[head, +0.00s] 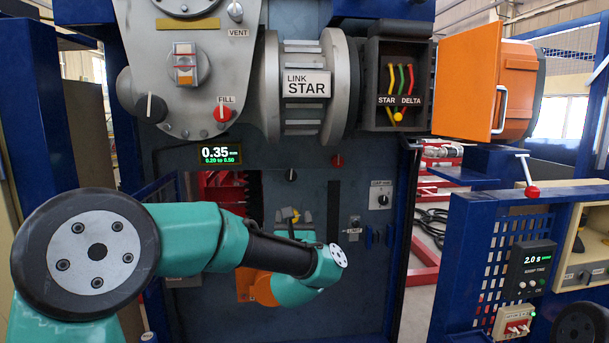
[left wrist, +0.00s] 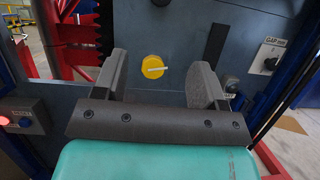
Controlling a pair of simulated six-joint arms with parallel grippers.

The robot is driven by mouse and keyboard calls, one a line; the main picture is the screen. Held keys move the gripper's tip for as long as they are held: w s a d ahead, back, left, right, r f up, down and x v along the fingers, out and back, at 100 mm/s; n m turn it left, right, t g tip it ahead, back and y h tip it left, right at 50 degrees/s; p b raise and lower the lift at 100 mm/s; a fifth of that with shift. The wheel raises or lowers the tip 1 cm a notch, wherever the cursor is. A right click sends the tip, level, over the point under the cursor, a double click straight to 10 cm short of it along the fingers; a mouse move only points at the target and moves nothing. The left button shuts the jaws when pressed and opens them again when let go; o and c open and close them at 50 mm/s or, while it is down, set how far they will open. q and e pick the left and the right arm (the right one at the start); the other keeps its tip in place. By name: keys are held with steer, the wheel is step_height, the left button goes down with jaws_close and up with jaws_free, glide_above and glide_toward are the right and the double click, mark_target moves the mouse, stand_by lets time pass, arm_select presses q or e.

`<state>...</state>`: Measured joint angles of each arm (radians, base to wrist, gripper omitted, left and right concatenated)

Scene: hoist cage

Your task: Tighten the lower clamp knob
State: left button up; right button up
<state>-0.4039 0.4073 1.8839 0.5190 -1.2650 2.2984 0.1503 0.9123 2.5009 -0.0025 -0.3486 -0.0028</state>
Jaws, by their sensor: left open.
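A round yellow knob (left wrist: 153,67) with a white line across it, tilted slightly, is on the dark blue panel (left wrist: 135,52). No label on it is readable. My left gripper (left wrist: 161,74) is open, and the knob appears between its two grey fingers, with clear space on both sides. I cannot tell how deep the fingers reach around it. My right gripper is not in view.
A display (head: 220,154) reads 0.35, with 0.20 to 0.50 below. A vertical dark slot (head: 334,210) lies between. An orange door (head: 467,80) stands open by the STAR/DELTA box (head: 398,60).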

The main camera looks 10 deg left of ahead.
mark_target(291, 177)
arm_select(q)
steer(key=shift+s+d+r+n+y, duration=0.1)
steer(key=shift+r+n+y, duration=0.05)
steer(key=shift+r+n, duration=0.3)
steer(key=shift+s+d+r+n+y, duration=0.1)
steer(key=shift+r+n+y, duration=0.05)
steer(key=shift+r+n, duration=0.25)
steer(key=shift+w, duration=0.1)
steer(key=x, duration=1.7)
steer(key=shift+r, duration=0.2)
steer(key=shift+c, duration=0.2)
steer(key=c, duration=0.9)
